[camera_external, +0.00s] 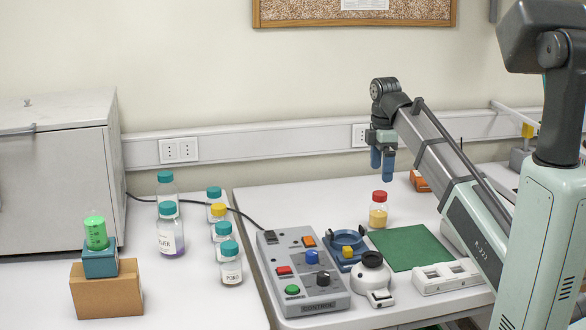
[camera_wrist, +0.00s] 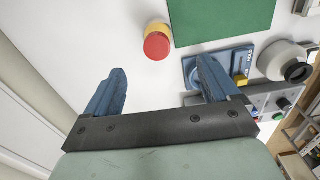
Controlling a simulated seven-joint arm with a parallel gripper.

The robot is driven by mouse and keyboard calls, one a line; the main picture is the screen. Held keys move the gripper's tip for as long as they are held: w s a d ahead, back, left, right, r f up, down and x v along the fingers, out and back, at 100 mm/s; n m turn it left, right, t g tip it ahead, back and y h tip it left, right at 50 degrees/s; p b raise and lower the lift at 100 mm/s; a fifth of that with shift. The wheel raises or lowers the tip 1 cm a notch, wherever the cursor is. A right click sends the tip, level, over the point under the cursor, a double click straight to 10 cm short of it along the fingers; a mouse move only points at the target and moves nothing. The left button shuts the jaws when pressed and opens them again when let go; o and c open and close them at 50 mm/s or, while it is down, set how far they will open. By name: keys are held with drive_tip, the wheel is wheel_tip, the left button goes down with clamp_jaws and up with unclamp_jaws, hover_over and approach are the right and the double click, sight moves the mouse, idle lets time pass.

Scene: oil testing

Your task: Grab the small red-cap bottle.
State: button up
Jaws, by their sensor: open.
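The small red-cap bottle (camera_external: 378,211) stands upright on the right-hand table, with yellow contents below its red cap. In the wrist view the bottle (camera_wrist: 157,42) shows from above, beyond the fingertips and a little left of the middle between them. My gripper (camera_external: 382,163) is above the table, its blue fingers pointing down, higher than the bottle and close to it in the external view. In the wrist view my gripper (camera_wrist: 162,80) has its two blue fingers wide apart with nothing between them.
A green mat (camera_external: 411,247) lies right of the bottle. A blue device (camera_external: 347,243), a white round device (camera_external: 372,275) and a control box (camera_external: 303,271) stand nearer the front.

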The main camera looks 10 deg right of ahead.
sight(376, 207)
wheel_tip(376, 207, down, 7)
drive_tip(key=shift+f, duration=0.2)
drive_tip(key=shift+w+d+f, duration=0.1)
drive_tip(key=shift+f, duration=1.4)
drive_tip(key=shift+w+d+f, duration=0.1)
drive_tip(key=shift+f, duration=1.4)
drive_tip(key=shift+c, duration=0.5)
drive_tip(key=c, duration=1.2)
drive_tip(key=shift+r, duration=0.1)
